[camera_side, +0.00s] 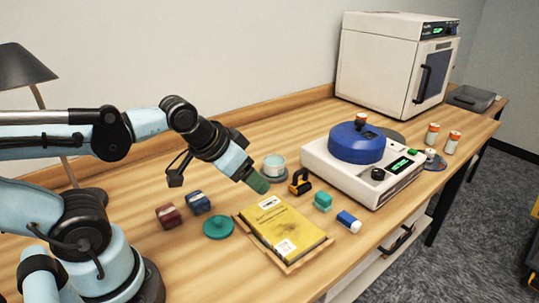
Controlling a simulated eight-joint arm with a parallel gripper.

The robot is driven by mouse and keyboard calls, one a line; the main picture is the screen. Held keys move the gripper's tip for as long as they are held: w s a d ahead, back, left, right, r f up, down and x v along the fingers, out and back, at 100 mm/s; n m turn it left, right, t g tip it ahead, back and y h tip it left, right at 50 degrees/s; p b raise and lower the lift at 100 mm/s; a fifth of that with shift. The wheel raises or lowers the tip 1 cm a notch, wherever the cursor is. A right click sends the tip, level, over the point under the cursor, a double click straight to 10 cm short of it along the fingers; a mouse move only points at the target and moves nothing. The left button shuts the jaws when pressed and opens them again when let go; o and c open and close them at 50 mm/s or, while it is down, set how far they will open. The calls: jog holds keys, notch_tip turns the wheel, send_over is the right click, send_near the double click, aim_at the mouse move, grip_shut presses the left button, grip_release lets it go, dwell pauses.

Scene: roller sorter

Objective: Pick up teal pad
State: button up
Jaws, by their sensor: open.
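Two teal things lie on the wooden table: a small teal block (322,201) with a paler patch, right of the yellow book, and a flat teal disc (218,227) with a small knob, left of the book. I cannot tell for certain which one is the teal pad. My gripper (257,183) points down and to the right, its dark green tip above the table behind the yellow book. It is apart from both teal things, left of the block and right of the disc. The gap between its fingers is not clear from this side.
A black-and-yellow item (300,182), a pale round tin (274,166) and a blue-and-white eraser (348,221) are near. A white machine (330,162) with a blue lid stands right. Red (168,216) and blue (198,202) blocks sit left.

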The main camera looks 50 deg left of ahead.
dwell(0.4)
jog(key=shift+o, duration=0.7)
jog(key=w+d+r+g, duration=0.2)
jog(key=w+r+g, duration=0.2)
jog(key=w, duration=0.6)
jog(key=g, duration=0.3)
send_over(324, 195)
notch_tip(324, 195, down, 6)
jog(key=r, duration=0.1)
notch_tip(324, 195, down, 12)
jog(key=shift+f, duration=0.1)
